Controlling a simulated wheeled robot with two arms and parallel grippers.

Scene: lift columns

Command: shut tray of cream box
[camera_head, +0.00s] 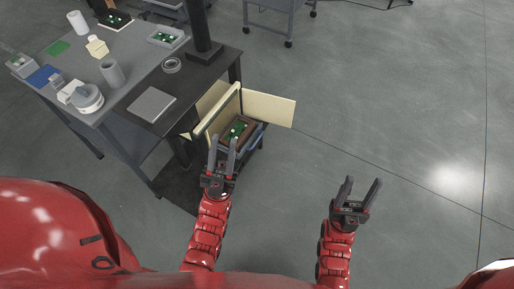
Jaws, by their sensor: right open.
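A cream box (268,107) stands beside the dark table, with a cream panel reaching out to the right and a narrow cream edge crossing on the left. A tray (256,138) with a grey-blue rim sticks out of it, holding a brown item and a green board (238,129). My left gripper (225,143) is at the near side of the tray, its fingers apart; its fingers hide part of the tray, and I cannot tell whether they touch it. My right gripper (361,184) is open and empty over the floor, to the right of the box.
A dark table (190,87) with a flat grey plate (152,105), a ring (171,65) and a black post (202,30) stands left of the box. A grey worktable carries several containers. The floor (410,120) on the right is clear.

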